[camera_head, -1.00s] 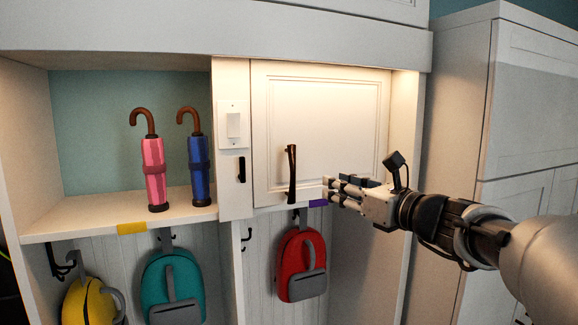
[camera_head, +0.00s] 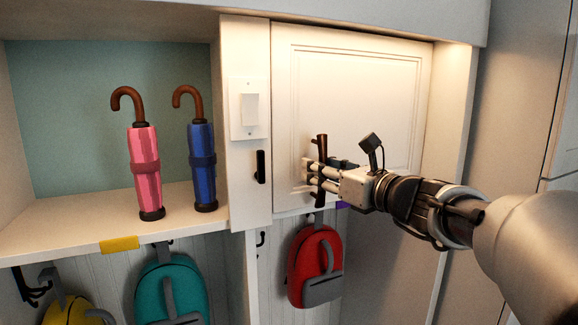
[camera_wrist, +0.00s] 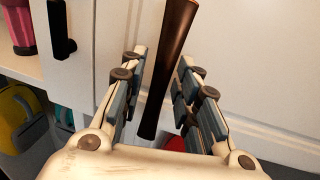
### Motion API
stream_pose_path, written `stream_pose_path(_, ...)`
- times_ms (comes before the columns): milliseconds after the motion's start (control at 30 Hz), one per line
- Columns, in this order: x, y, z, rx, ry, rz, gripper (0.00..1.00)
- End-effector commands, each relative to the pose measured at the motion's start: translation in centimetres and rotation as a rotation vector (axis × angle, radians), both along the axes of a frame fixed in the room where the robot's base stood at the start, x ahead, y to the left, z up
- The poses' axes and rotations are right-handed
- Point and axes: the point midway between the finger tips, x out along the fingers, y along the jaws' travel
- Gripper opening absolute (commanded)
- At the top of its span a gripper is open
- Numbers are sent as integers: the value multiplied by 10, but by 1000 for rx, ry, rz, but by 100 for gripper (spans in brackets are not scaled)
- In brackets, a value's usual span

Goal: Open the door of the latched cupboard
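The cupboard door (camera_head: 350,90) is a white panelled door and looks shut in its frame. Its dark brown upright handle (camera_head: 321,146) is near the door's left edge. In the wrist view the handle (camera_wrist: 168,70) stands between the two fingers of my gripper (camera_wrist: 158,90), with gaps on both sides. My gripper (camera_head: 318,181) is open around the handle's lower part. A small black latch piece (camera_head: 260,167) sits on the post left of the door; it also shows in the wrist view (camera_wrist: 60,30).
A white switch plate (camera_head: 249,108) is on the post above the latch. Pink (camera_head: 146,170) and blue (camera_head: 203,165) umbrellas stand on the left shelf. Red (camera_head: 315,265) and teal (camera_head: 170,290) backpacks hang below. A tall cabinet wall (camera_head: 515,110) is at the right.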

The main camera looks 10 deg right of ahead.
Motion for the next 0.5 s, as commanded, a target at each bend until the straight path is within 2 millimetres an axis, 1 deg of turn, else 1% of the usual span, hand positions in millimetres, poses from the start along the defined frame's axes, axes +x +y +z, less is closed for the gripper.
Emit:
stream_pose_path(267,0,0,1,0,-1,0,29)
stream_pose_path(500,0,0,0,0,-1,0,15)
